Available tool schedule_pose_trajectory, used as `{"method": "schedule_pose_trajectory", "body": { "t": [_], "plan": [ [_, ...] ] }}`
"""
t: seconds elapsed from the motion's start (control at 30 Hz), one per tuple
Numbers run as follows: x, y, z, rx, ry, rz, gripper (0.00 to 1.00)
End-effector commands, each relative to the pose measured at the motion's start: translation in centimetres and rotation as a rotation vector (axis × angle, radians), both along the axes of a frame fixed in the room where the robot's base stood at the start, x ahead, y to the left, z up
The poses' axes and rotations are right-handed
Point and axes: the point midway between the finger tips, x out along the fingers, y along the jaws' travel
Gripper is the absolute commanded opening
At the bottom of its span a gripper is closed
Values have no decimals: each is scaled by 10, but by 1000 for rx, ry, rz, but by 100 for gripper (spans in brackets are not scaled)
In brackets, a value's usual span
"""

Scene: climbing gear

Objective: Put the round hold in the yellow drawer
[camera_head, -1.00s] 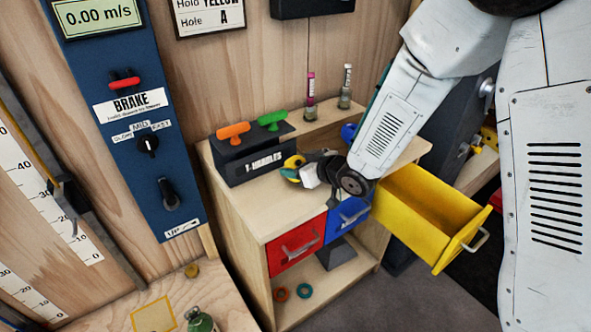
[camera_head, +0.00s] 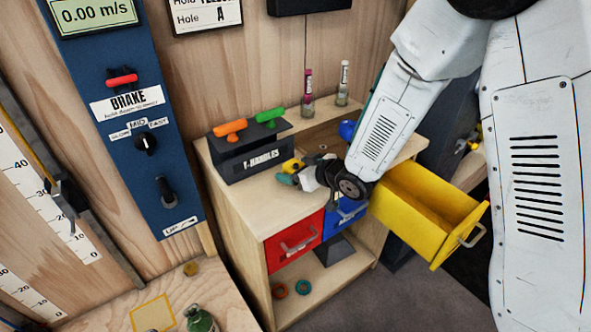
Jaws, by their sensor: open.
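The yellow drawer (camera_head: 420,228) is pulled out at the cabinet's right side and looks empty where its inside shows. Small holds lie on the cabinet top by my gripper (camera_head: 322,186): a yellow one (camera_head: 291,166), a teal one (camera_head: 287,179) and a white piece (camera_head: 307,179). A blue rounded object (camera_head: 347,130) shows behind my arm, partly hidden. I cannot tell which is the round hold. My gripper is open, low over the cabinet's front edge, beside these pieces. My wrist hides part of it, and contact is unclear.
The wooden cabinet (camera_head: 232,206) also has a red drawer (camera_head: 294,245) and a blue drawer (camera_head: 345,213), both closed. A T-handle rack (camera_head: 246,160) and two vials stand on top. Rings lie on the lower shelf. The brake panel (camera_head: 135,120) is at left.

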Motion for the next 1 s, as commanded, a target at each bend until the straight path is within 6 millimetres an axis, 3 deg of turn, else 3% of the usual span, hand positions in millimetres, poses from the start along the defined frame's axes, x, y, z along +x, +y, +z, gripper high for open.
{"method": "schedule_pose_trajectory", "body": {
  "t": [0.53, 0.9, 1.0],
  "plan": [
    [-67, -65, 46, -1, -2, -1, 78],
    [-74, -74, 51, -7, 0, -6, 78],
    [-69, -87, 59, -56, 3, -56, 78]
  ]
}}
